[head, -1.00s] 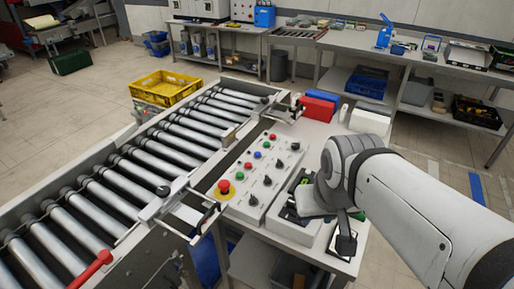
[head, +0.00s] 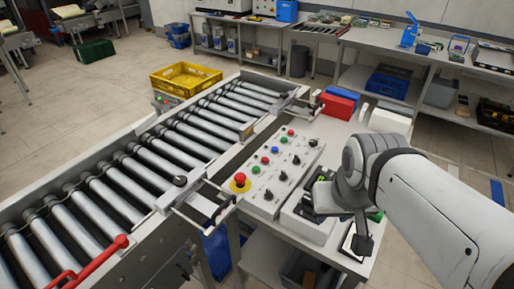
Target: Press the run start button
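A grey control panel (head: 249,202) stands on the table right beside the roller conveyor. A red mushroom button (head: 240,179) on a yellow base sits at the near end. Black knobs (head: 296,160) line the right side. Labels are too small to read, so I cannot tell which is run start. My gripper (head: 327,196) is right of the panel, apart from the buttons, above a grey box (head: 306,222). Its fingers are mostly hidden.
The roller conveyor (head: 150,165) runs along the panel's left side, with a red handle (head: 95,262) at its near end. Red and blue bins (head: 338,104) stand behind the panel. A yellow crate (head: 186,80) is beyond the conveyor. The space above the buttons looks clear.

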